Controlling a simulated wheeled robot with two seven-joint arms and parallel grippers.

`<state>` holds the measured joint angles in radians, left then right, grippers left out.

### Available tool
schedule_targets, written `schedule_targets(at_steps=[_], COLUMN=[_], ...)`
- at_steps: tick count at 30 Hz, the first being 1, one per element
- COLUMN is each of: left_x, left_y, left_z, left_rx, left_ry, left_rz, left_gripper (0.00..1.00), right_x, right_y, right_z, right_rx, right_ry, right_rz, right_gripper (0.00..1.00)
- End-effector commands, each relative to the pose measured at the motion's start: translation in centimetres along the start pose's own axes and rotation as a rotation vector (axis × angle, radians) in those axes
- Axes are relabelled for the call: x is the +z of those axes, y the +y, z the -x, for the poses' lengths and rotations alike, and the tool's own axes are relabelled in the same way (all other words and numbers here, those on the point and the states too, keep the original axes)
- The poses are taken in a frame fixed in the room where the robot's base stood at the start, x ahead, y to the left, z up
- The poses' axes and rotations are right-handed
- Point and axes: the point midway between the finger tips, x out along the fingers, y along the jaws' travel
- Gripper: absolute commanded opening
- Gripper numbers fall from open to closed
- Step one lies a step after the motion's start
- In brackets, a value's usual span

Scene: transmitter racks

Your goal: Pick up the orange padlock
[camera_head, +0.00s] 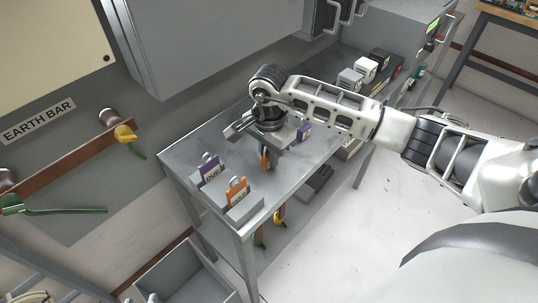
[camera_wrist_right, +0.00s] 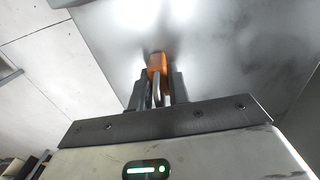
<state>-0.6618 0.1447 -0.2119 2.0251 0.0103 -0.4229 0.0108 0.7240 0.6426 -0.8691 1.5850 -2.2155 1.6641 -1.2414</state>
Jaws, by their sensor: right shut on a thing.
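The orange padlock (camera_wrist_right: 157,64) is between the fingers of my right gripper (camera_wrist_right: 158,88) in the right wrist view, its metal shackle towards the gripper. In the head view a small part of the orange padlock (camera_head: 266,161) shows below the right gripper (camera_head: 264,153), which points down over the grey metal table (camera_head: 187,151). The gripper is shut on the padlock and hides part of it. I cannot tell whether the padlock touches the table top. My left gripper is not in view.
Purple (camera_head: 210,171) and orange (camera_head: 238,190) tagged items stand in holders at the table's near end. A purple item (camera_head: 304,131) is right of the gripper. Several small boxes (camera_head: 365,67) line the far end. A grey cabinet (camera_head: 205,45) rises behind. The table's middle left is bare.

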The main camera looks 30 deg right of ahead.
Motion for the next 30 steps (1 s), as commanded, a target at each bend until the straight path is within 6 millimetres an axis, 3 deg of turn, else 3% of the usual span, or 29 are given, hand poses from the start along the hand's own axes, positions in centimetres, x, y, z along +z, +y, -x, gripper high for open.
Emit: schedule_targets(at_steps=[8, 17, 24, 30], left_x=[0.7, 0.8, 0.7, 0.6], left_y=[0.1, 0.2, 0.2, 0.3], left_z=[-0.5, -0.6, -0.9, -0.9], left_rx=[0.003, 0.007, 0.012, 0.015], left_ry=[0.001, 0.000, 0.014, 0.018], left_rz=[0.001, 0.000, -0.001, 0.001], left_gripper=[0.36, 0.36, 0.36, 0.36], right_x=[-0.1, 3.9, 7.8, 9.6], right_y=[-0.2, 3.5, 6.9, 8.6], right_z=[3.0, 9.1, 11.2, 12.4], right_rx=[-0.008, -0.007, -0.004, -0.003], right_ry=[0.004, 0.003, 0.001, 0.001], right_rz=[0.001, 0.006, 0.005, 0.002], right_gripper=[0.00, 0.00, 0.00, 0.00])
